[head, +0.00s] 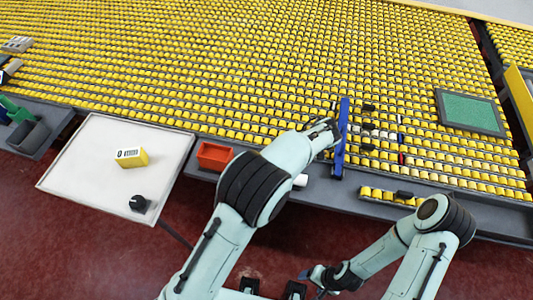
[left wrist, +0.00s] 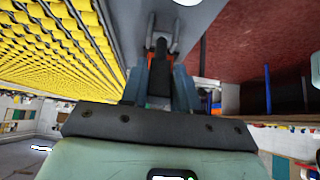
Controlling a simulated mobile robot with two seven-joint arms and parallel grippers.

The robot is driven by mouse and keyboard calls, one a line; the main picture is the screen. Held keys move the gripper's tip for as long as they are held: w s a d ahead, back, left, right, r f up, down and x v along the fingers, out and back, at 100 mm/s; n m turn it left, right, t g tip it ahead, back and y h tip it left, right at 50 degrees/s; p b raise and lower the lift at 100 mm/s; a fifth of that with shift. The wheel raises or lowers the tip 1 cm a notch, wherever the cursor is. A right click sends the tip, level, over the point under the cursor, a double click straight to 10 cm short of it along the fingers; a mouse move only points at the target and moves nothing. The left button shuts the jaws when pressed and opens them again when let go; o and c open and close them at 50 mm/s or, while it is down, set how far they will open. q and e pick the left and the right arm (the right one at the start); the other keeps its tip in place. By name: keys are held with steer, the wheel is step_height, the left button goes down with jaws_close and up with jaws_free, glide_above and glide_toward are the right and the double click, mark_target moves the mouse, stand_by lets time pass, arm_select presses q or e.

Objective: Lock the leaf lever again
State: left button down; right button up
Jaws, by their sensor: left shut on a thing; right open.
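My left gripper (left wrist: 158,85) is shut on a dark upright piece (left wrist: 159,60), which appears to be the leaf lever, between its two blue-grey fingers. Two grey prongs and a grey surface show just beyond it. In the head view my left wrist reaches the blue bar (head: 342,140) at the edge of the yellow field, and the wrist hides the fingers and most of the lever. I cannot tell the lever's angle. My right gripper (head: 314,274) is open and empty, low over the red floor, well apart from the lever.
A grey ledge (head: 315,190) runs along the yellow blocks (head: 200,70). A red bin (head: 214,156) stands left of my left arm. A white tray (head: 85,165) holds a yellow counter box (head: 131,157) and a black knob (head: 139,203). A green panel (head: 470,112) lies at right.

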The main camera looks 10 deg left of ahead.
arm_select(q)
steer(key=shift+d+f+y, duration=0.45)
steer(key=shift+d+y, duration=0.2)
steer(key=shift+y, duration=0.25)
arm_select(e)
steer(key=shift+s+f, duration=0.1)
steer(key=shift+f, duration=0.1)
arm_select(q)
steer(key=c, duration=0.9)
jaws_free()
steer(key=p+v, duration=0.1)
steer(key=v, duration=1.2)
steer(key=shift+s+d, duration=0.1)
steer(key=shift+d, duration=0.1)
arm_select(e)
steer(key=shift+w+r, duration=0.7)
steer(key=shift+r, duration=0.25)
